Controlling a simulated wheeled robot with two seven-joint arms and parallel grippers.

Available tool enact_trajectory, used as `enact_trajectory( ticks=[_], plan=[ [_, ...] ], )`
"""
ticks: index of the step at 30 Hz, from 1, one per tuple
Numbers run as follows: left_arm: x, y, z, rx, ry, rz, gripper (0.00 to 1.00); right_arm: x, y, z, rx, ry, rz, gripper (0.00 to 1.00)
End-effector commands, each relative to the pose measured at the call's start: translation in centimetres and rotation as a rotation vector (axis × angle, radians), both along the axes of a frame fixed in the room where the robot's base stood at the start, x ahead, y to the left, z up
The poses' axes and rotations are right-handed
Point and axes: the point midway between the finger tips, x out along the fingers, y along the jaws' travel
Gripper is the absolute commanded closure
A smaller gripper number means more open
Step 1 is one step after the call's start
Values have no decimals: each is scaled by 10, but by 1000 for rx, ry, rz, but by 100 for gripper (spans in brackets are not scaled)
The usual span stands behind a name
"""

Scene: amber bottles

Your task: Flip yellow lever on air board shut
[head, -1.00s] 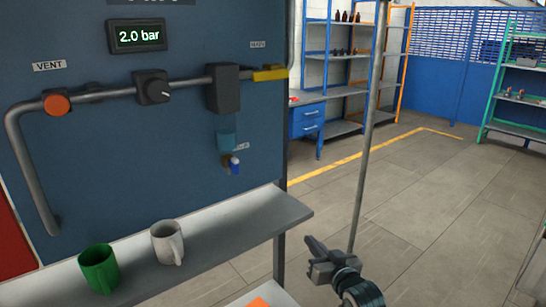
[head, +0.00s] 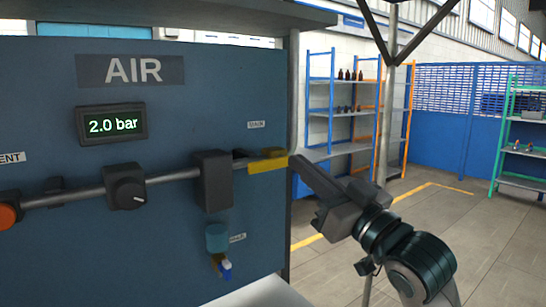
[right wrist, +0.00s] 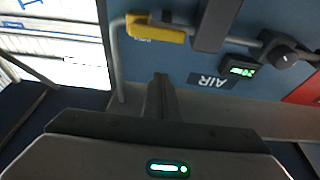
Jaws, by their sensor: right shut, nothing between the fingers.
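The blue air board (head: 100,255) fills the left of the head view, with a sign reading AIR. The yellow lever (head: 268,162) sits at the right end of the grey pipe and lies along the pipe's line. My right gripper (head: 294,161) is shut and empty, its tips just right of the lever's free end. I cannot tell whether they touch. In the right wrist view, the yellow lever (right wrist: 158,28) shows beyond the shut fingers (right wrist: 160,78), with a gap in the picture between them. My left gripper is not in view.
A display (head: 112,124) reads 2.0 bar. A black knob (head: 126,187), a dark block (head: 212,180) and an orange knob (head: 8,215) sit on the pipe. A blue-handled drain tap (head: 225,268) hangs below. Open floor and shelves lie farther right.

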Motion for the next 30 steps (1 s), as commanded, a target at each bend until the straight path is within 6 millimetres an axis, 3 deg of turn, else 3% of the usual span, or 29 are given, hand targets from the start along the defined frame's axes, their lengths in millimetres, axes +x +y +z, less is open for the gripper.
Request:
enact_trajectory(
  ticks=[16,30],
  plan=[
    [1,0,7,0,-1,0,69,10,7,5,1,2,0,100],
    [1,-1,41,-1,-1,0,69,67,48,32,1,3,0,100]
  ],
)
